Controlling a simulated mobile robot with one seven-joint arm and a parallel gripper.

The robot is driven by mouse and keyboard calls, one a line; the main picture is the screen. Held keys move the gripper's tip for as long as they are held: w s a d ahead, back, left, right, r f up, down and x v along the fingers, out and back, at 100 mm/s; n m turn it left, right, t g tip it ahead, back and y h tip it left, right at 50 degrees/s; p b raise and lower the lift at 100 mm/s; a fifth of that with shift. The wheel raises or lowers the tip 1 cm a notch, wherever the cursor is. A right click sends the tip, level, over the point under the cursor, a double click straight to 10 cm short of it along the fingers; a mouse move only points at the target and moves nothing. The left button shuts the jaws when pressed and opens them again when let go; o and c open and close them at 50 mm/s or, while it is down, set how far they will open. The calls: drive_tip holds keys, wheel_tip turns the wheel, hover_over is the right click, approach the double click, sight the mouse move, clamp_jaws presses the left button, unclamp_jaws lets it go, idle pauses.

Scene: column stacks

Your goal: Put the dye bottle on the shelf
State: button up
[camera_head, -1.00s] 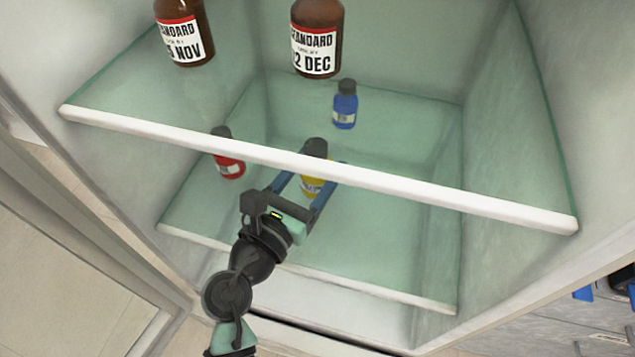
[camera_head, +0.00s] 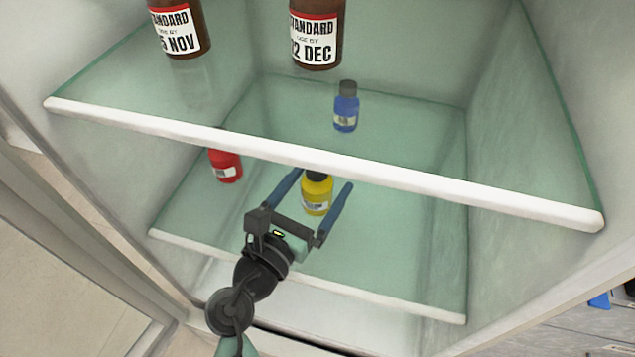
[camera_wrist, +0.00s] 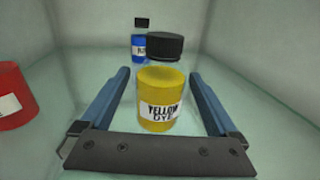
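A yellow dye bottle (camera_head: 317,196) with a black cap stands upright on the lower glass shelf (camera_head: 395,262). In the wrist view the yellow bottle (camera_wrist: 160,97) reads "YELLOW DYE". My gripper (camera_head: 318,183) is open, its two blue fingers on either side of the bottle with gaps showing. The wrist view also shows both open fingers (camera_wrist: 160,85) apart from it. A red bottle (camera_head: 226,166) stands to its left and a blue bottle (camera_head: 346,108) behind it, both on the lower shelf.
The upper glass shelf with its white front edge (camera_head: 330,164) lies above my gripper. Two brown bottles (camera_head: 180,28) (camera_head: 317,35) labelled "STANDARD" stand on it. Cabinet walls close in both sides. The lower shelf is clear right of the yellow bottle.

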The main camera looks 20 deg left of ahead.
drive_tip(key=shift+r, duration=0.1)
drive_tip(key=shift+s+a+r, duration=0.1)
drive_tip(key=shift+s, duration=0.1)
drive_tip(key=p+v, duration=0.2)
drive_tip(key=v, duration=0.9)
drive_tip(key=shift+s, duration=0.3)
